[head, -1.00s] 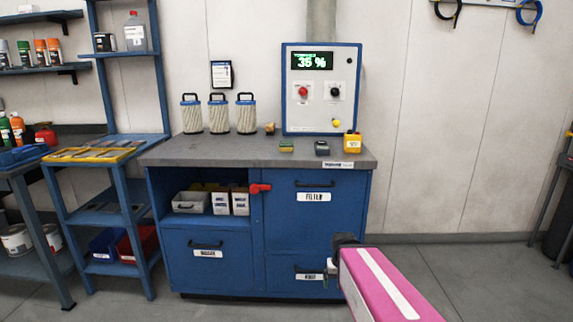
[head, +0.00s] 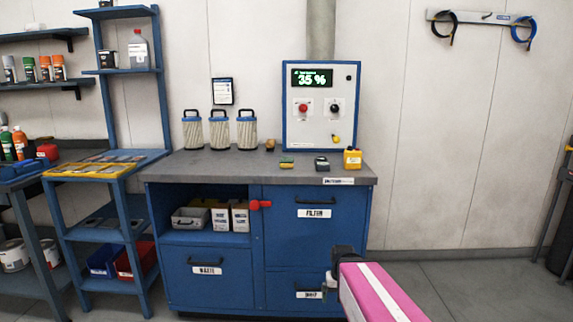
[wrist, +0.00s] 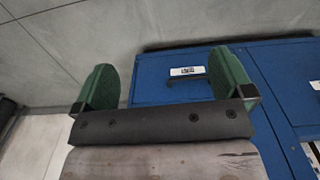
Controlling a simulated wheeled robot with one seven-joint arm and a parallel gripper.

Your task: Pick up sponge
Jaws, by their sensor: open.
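A small green and yellow block that looks like the sponge (head: 287,162) lies on the grey top of the blue cabinet, near the middle. It is not visible in the wrist view. My gripper shows in the wrist view (wrist: 163,80) with two green fingers wide apart and nothing between them. Beyond the fingers is the blue front of a drawer. In the head view my arm reaches in low at the right, and the gripper end is in front of the lower drawers, well below the cabinet top.
On the cabinet top (head: 200,167), a dark grey item (head: 321,165) and a yellow container (head: 352,159) stand right of the sponge. Several filter cartridges (head: 219,131) and a control box (head: 320,107) stand behind. A red handle (head: 260,204) sticks out from the cabinet front.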

